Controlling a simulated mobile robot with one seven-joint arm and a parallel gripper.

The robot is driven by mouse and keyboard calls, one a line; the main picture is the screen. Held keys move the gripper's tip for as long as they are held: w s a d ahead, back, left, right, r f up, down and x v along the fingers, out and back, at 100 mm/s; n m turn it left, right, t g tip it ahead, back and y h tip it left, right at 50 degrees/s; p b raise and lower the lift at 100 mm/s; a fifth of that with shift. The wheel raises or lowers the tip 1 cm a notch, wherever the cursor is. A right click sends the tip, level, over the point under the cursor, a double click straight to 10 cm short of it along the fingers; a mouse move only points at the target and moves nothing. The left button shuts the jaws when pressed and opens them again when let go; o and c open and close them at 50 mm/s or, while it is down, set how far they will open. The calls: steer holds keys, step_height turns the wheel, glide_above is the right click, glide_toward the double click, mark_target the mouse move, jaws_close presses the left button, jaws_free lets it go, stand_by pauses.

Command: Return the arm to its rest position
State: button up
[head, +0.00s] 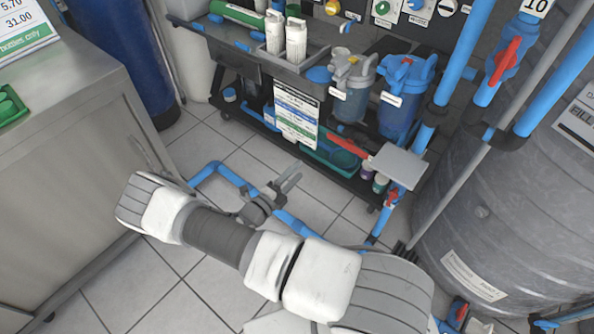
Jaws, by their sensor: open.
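My arm comes in from the bottom right of the head view and is bent at an elbow on the left, over the tiled floor. My gripper (291,178) is at the middle of the view, its two grey fingers pointing up and right toward the rack. The fingers are apart and nothing shows between them. The gripper appears in front of the rack's lower left part, with floor tiles and a blue pipe (228,177) behind it. I cannot tell its exact distance from the rack.
A dark rack (243,66) holds white bottles (296,40), clear and blue filter housings (401,100) and a green tray (330,152). A large grey tank (500,215) stands right, with blue pipes and red valves. A metal cabinet (60,190) stands left. Floor (120,290) is open lower left.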

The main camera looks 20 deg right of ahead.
stand_by(0.3)
steer(key=s+r+m+g+y, duration=0.3)
steer(key=s+r+m+g, duration=0.15)
steer(key=r+m, duration=0.7)
steer(key=s+r+m+g+y, duration=0.3)
steer(key=r+m+g, duration=0.3)
steer(key=r+m, duration=0.5)
steer(key=s+a+r+m+t+y, duration=0.3)
steer(key=s+r+m+t+y, duration=0.15)
steer(key=s+r+m, duration=0.4)
steer(key=s+a+r+m+t+y, duration=0.3)
steer(key=s+r+m+y, duration=0.25)
steer(key=r+m, duration=0.5)
step_height(320, 180, up, 17)
steer(key=p, duration=1.7)
steer(key=shift+s+m, duration=0.4)
steer(key=shift+m, duration=0.05)
steer(key=shift+d+f, duration=0.1)
